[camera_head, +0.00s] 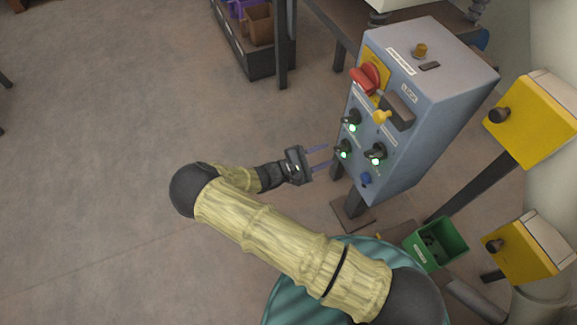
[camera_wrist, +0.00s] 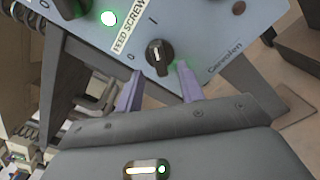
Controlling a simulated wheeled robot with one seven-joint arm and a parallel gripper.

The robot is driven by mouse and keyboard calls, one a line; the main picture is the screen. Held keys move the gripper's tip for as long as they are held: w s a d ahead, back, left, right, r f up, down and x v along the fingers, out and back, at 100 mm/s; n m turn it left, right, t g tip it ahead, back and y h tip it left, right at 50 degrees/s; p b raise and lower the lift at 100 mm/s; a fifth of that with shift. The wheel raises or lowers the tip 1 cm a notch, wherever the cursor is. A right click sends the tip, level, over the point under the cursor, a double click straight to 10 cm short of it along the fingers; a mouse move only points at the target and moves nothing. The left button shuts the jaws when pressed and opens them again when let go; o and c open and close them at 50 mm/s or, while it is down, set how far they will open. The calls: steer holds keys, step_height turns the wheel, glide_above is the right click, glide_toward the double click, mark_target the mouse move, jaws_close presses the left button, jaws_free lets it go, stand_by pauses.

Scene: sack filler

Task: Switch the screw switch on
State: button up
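The feed screw switch (camera_wrist: 160,57) is a black rotary knob on the grey panel, labelled FEED SCREW, with 0 and I marks. Its white pointer line appears turned toward the I mark. A green glow shows beside it, partly behind a finger. In the head view it appears to be the lower left knob (camera_head: 341,146), with a lit green lamp just below. My gripper (camera_wrist: 160,88) is open, its purple fingers on either side of the knob in the picture, with a visible gap to it. In the head view my gripper (camera_head: 318,158) is just left of the panel.
The control box (camera_head: 435,95) also carries a red rotary switch (camera_head: 368,77), a yellow-tipped lever (camera_head: 382,116), other black knobs (camera_head: 376,153) and a blue button (camera_head: 365,179). Yellow boxes (camera_head: 540,120) and a green bin (camera_head: 440,243) stand at right. Floor at left is clear.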

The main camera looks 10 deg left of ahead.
steer(key=p+v, duration=0.1)
steer(key=v, duration=1.1)
steer(key=shift+s+a, duration=0.25)
steer(key=shift+a, duration=0.05)
steer(key=shift+f, duration=0.1)
stand_by(0.5)
